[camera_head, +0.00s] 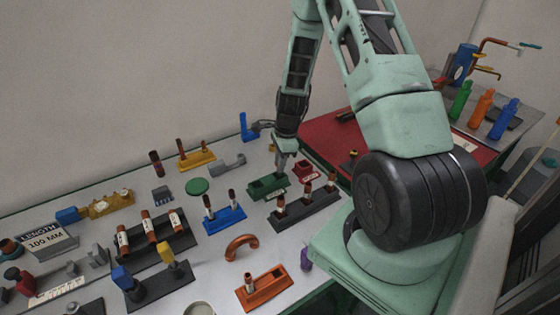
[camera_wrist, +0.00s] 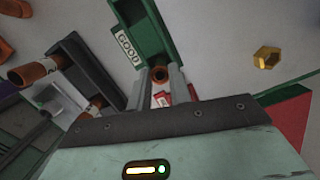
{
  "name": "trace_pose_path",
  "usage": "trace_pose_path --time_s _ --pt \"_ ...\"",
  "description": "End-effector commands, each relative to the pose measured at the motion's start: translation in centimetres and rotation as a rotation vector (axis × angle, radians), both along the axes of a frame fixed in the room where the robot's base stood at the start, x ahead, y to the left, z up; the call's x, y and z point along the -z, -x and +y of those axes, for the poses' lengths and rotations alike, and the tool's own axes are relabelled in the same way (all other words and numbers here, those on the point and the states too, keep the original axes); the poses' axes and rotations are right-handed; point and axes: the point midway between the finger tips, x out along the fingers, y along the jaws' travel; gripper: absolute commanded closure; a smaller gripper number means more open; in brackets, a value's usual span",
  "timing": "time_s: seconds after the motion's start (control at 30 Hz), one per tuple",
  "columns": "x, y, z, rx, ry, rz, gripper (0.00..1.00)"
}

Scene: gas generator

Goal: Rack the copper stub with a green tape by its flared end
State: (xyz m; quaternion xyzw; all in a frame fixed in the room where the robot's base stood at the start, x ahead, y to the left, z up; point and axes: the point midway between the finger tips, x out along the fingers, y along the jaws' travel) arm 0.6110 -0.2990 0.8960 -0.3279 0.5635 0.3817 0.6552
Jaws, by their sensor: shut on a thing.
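My gripper (camera_head: 281,168) is above the table beside the green tray. In the wrist view its fingers (camera_wrist: 161,92) are shut on a small copper stub (camera_wrist: 158,75), whose open round end shows between the fingertips. Most of the stub is hidden by the fingers, and I cannot see any green tape on it. A dark rack (camera_head: 310,212) near the gripper holds several upright copper stubs. It also shows in the wrist view (camera_wrist: 85,65) with a copper stub (camera_wrist: 30,73) at its left end. A blue rack (camera_head: 226,219) also holds upright stubs.
The green tray (camera_head: 267,188), marked GOOD in the wrist view (camera_wrist: 150,18), is close to the fingers. A red tray (camera_head: 303,169) is beside it. A yellow rack (camera_head: 197,161), copper arch (camera_head: 240,243) and orange fixture (camera_head: 264,292) stand around. Bare table lies between them.

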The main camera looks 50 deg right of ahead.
Motion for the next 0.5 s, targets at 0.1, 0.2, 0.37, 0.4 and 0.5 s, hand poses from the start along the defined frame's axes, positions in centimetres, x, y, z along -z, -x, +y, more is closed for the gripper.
trace_pose_path --time_s 0.1,0.2,0.37,0.4,0.5 --pt "0.40 -0.01 0.00 0.000 0.000 0.000 0.96" --pt "0.28 -0.01 0.00 0.000 0.000 0.000 0.55" --pt "0.28 -0.01 0.00 0.000 0.000 0.000 0.55" --pt "0.28 0.00 -0.01 0.000 0.000 0.000 0.55" --pt "0.21 0.00 -0.02 -0.001 0.000 0.000 0.55"
